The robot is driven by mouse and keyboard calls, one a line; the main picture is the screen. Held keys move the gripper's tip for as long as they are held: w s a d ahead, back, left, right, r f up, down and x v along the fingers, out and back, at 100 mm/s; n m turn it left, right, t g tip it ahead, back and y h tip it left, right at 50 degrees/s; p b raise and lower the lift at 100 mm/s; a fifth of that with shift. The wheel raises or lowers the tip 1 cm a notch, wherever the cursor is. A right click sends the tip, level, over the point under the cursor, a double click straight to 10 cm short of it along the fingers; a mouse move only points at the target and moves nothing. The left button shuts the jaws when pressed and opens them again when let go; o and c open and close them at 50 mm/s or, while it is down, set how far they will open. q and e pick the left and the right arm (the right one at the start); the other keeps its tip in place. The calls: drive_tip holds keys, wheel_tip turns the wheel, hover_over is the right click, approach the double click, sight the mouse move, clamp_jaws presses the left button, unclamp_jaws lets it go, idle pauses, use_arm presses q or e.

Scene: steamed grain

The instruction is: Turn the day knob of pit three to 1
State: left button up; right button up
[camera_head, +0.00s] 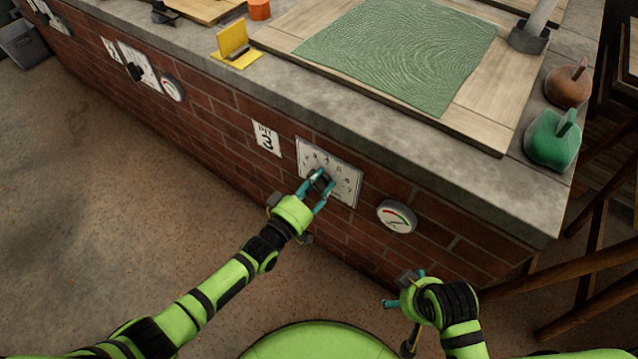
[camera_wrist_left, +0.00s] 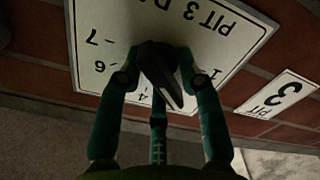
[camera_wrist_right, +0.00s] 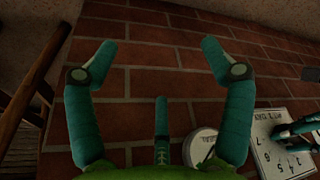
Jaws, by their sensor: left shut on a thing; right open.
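The pit three day plate (camera_head: 346,185) is a white numbered dial on the brick side, right of the "PIT 3" sign (camera_head: 267,138). It also shows upside down in the left wrist view (camera_wrist_left: 100,22). Its black knob (camera_wrist_left: 160,68) sits between the fingers of my left gripper (camera_head: 318,186), which is shut on it. In the left wrist view the knob's outer end lies between the 1 and the 4; the exact number it points at is hidden. My right gripper (camera_head: 404,288) is open and empty, low in front of the bricks, right of the plate.
A round gauge (camera_head: 396,216) is on the wall right of the plate. The counter (camera_head: 430,165) above carries a green mat (camera_head: 400,50), a green lidded pot (camera_head: 553,140) and a yellow stand (camera_head: 234,43). Wooden legs (camera_head: 590,255) stand at the right.

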use_arm(q)
drive_tip(key=shift+s+d+f+n, duration=0.1)
drive_tip(key=shift+s+f+n, duration=0.05)
drive_tip(key=shift+n, duration=0.75)
drive_tip(key=shift+n+b, duration=0.55)
drive_tip(key=shift+n, duration=0.45)
drive_tip(key=shift+n+b, duration=0.4)
drive_tip(key=shift+n, duration=0.7)
use_arm(e)
drive_tip(key=v, duration=0.5)
use_arm(q)
drive_tip(key=shift+n+b, duration=0.4)
drive_tip(key=shift+n, duration=0.7)
drive_tip(key=shift+w+r, duration=0.2)
drive_tip(key=shift+r, duration=0.05)
use_arm(e)
drive_tip(key=w+a+r+t, duration=0.2)
drive_tip(key=w+t, duration=0.2)
drive_tip(key=w, duration=0.2)
drive_tip(key=shift+w+r+y, duration=0.3)
drive_tip(key=shift+r+y, duration=0.1)
use_arm(q)
drive_tip(key=o, duration=0.9)
drive_tip(key=shift+c, duration=0.2)
drive_tip(key=shift+a, duration=0.2)
